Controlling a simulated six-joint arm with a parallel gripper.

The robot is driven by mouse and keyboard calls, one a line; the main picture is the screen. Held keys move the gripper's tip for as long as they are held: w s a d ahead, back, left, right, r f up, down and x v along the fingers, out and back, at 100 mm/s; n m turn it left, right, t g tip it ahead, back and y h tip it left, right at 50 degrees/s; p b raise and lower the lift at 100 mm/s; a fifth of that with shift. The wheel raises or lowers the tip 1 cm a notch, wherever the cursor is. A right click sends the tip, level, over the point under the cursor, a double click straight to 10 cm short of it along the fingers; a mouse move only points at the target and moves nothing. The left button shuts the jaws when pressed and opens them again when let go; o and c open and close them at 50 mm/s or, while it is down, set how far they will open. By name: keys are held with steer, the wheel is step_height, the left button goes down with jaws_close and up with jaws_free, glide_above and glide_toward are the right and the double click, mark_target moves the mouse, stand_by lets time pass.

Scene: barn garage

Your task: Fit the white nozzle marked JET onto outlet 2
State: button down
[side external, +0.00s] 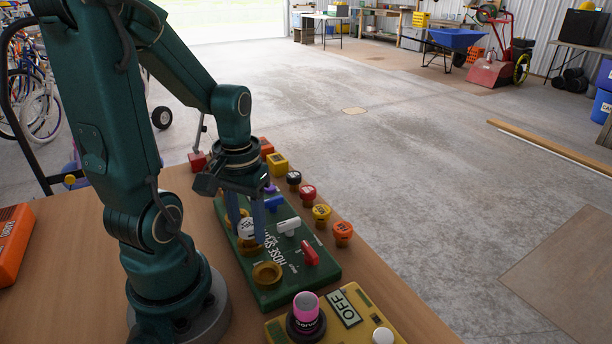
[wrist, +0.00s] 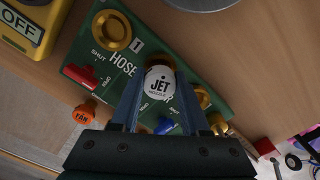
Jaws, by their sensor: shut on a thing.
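The white nozzle marked JET (wrist: 159,92) is between the fingers of my gripper (wrist: 165,120), which is shut on it. It also shows in the side view (side external: 246,229). The green hose splitter panel (side external: 294,274) lies on the bench with a row of brass outlets. The outlet numbered 1 (wrist: 113,30) is bare; it is the near one in the side view (side external: 267,274). The nozzle is directly over the brass outlet beside it (side external: 250,246), whose rim (wrist: 160,61) shows past the nozzle. I cannot tell whether they touch. The nozzle hides its number.
Red (side external: 310,252), white (side external: 288,226) and blue levers stand along the panel. Several coloured nozzles, including an orange one marked FAN (wrist: 82,114), line its edge. A yellow box marked OFF (side external: 346,308) and a pink-topped cylinder (side external: 306,309) are at the front.

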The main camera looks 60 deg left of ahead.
steer(key=shift+r, duration=0.25)
steer(key=shift+r, duration=0.35)
steer(key=shift+r, duration=0.2)
steer(key=shift+f, duration=1.2)
stand_by(0.8)
steer(key=shift+r, duration=0.15)
steer(key=shift+r, duration=0.65)
stand_by(0.6)
steer(key=c, duration=0.7)
jaws_free()
